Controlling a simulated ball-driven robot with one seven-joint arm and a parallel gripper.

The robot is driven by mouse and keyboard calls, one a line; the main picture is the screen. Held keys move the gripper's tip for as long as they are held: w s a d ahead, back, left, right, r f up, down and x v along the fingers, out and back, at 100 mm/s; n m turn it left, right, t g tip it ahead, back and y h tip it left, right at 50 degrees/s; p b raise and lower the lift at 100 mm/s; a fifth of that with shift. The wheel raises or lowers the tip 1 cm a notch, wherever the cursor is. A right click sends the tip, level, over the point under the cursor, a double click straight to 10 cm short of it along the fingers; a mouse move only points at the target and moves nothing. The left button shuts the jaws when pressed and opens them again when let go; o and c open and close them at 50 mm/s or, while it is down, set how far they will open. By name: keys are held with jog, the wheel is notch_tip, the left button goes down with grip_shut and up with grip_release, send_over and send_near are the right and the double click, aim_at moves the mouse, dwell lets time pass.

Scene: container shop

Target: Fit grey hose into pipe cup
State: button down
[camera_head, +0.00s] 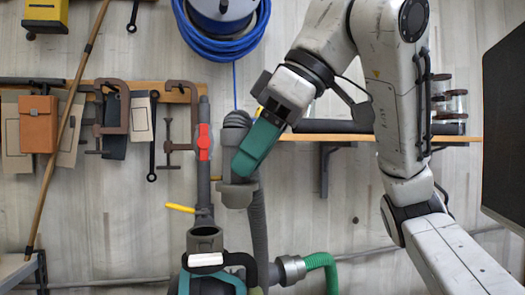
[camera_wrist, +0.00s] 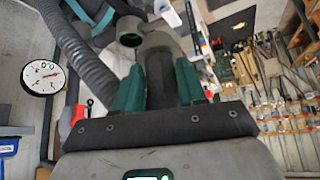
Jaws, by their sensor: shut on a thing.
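In the wrist view, a dark length of hose (camera_wrist: 158,80) lies between the fingers. The pipe cup (camera_head: 205,238) is grey with a dark opening facing up. It is below and left of the hose end, apart from it in the head view. Its round mouth also shows in the wrist view (camera_wrist: 130,40), beside the end piece.
A wooden shelf (camera_head: 330,137) is at right; clamps hang left.

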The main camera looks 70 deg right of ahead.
jog(key=shift+w+d, duration=2.05)
jog(key=shift+w, duration=2.35)
jog(key=shift+f+b, duration=1.6)
jog(key=shift+f, duration=1.25)
jog(key=shift+p, duration=0.45)
jog(key=shift+f+b, duration=0.55)
jog(key=shift+f, duration=0.85)
jog(key=c, duration=0.6)
grip_release()
jog(key=shift+o, duration=0.2)
jog(key=v, duration=1.1)
